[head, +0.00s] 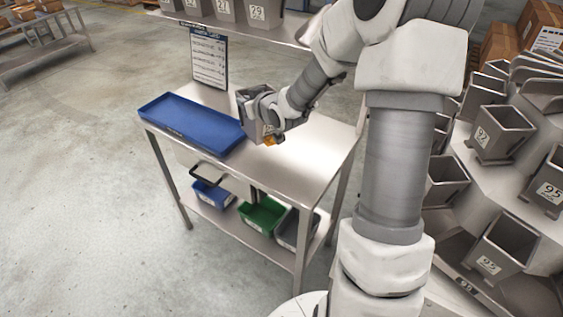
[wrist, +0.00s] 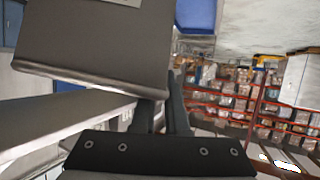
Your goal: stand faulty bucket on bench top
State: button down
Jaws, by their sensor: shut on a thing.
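The bucket, a grey metal hopper (head: 246,108), is held over the middle of the steel bench top (head: 310,155), just right of the blue tray. My gripper (head: 268,108) is at its right side and shut on it. In the wrist view the bucket (wrist: 95,45) fills the upper left, and the gripper fingers (wrist: 172,112) reach to its lower edge. The bucket looks roughly upright in the head view. The arm hides part of it, and I cannot tell whether its base touches the bench top.
A long blue tray (head: 185,113) lies on the bench's left part. A notice board (head: 209,58) stands at the back. Blue (head: 212,194) and green (head: 262,214) bins sit on the lower shelf. Numbered buckets (head: 501,134) fill the machine at right. The front right bench top is clear.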

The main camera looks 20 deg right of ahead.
jog(key=s+d+n+g+y+p, duration=0.1)
jog(key=s+d+n+y, duration=0.25)
jog(key=d, duration=0.45)
jog(key=s+d+n+g+y+p, duration=0.1)
jog(key=s+d+n+y+p, duration=0.1)
jog(key=s+d, duration=0.4)
jog(key=b, duration=0.2)
send_over(264, 142)
jog(key=s+d, duration=0.1)
jog(key=s, duration=0.2)
jog(key=f, duration=0.7)
jog(key=shift+w+d, duration=0.15)
jog(key=shift+w, duration=0.1)
jog(key=shift+f+b, duration=0.45)
jog(key=shift+f, duration=1.7)
jog(key=c, duration=0.9)
grip_release()
jog(key=shift+c, duration=0.2)
